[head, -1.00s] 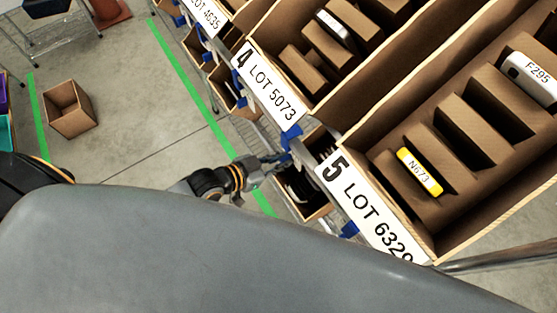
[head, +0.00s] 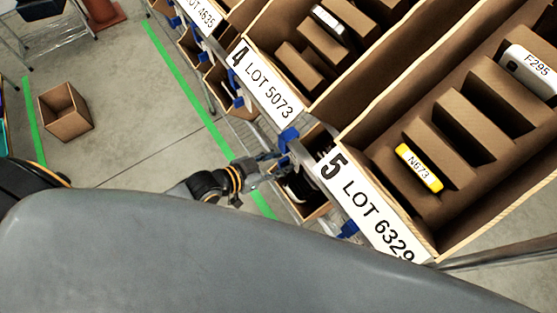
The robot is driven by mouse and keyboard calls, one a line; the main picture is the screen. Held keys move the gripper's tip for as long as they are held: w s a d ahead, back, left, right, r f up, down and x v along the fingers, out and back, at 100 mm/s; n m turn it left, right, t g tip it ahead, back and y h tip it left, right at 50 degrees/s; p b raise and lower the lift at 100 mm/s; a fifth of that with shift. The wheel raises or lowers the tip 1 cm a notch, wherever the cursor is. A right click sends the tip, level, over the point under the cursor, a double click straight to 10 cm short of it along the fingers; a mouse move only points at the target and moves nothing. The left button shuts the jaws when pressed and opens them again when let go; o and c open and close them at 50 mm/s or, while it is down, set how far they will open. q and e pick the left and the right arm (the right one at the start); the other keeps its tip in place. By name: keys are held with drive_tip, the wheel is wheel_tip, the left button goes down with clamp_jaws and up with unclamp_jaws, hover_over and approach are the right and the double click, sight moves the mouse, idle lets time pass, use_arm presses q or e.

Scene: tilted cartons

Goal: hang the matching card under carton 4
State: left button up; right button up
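Carton 4 (head: 330,105) is a tilted brown carton at upper middle in the head view. Its white front label (head: 268,84) reads "4 LOT 5073". A blue clip (head: 288,139) sits by the label's lower right end. My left gripper (head: 280,163) is just below that clip, beside the edge of carton 5. It is small and partly merged with the rack behind it, so its fingers and any contact with the clip are unclear. I cannot make out a card in it. My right gripper is out of view.
Carton 5 (head: 362,204), labelled "LOT 6329", holds a yellow N673 item (head: 418,168) and a white F295 item (head: 530,72). A lower box (head: 309,207) with dark contents is below my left gripper. An empty box (head: 66,112) stands on open floor at left.

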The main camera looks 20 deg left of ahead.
use_arm(q)
drive_tip(key=shift+s, duration=0.1)
drive_tip(key=v, duration=1.2)
drive_tip(key=s+a+f+n+g+y, duration=0.15)
drive_tip(key=a+f, duration=0.25)
drive_tip(key=f, duration=0.4)
drive_tip(key=a+f+n+y, duration=0.1)
drive_tip(key=a+f+y, duration=0.3)
drive_tip(key=f, duration=0.5)
drive_tip(key=s+a+f+n+g+y, duration=0.1)
drive_tip(key=a+f, duration=0.4)
drive_tip(key=f, duration=0.3)
drive_tip(key=s+d+f+n+g, duration=0.1)
drive_tip(key=s+d+f+g, duration=0.2)
drive_tip(key=s+f, duration=0.6)
drive_tip(key=s+d+f+g+y, duration=0.1)
drive_tip(key=s+d+f+g, duration=0.2)
drive_tip(key=s+f, duration=0.6)
drive_tip(key=s+d, duration=0.1)
drive_tip(key=s, duration=0.1)
drive_tip(key=shift+s+d+n, duration=0.3)
drive_tip(key=shift+d+n, duration=0.05)
drive_tip(key=shift+r+g, duration=0.1)
drive_tip(key=shift+g, duration=0.15)
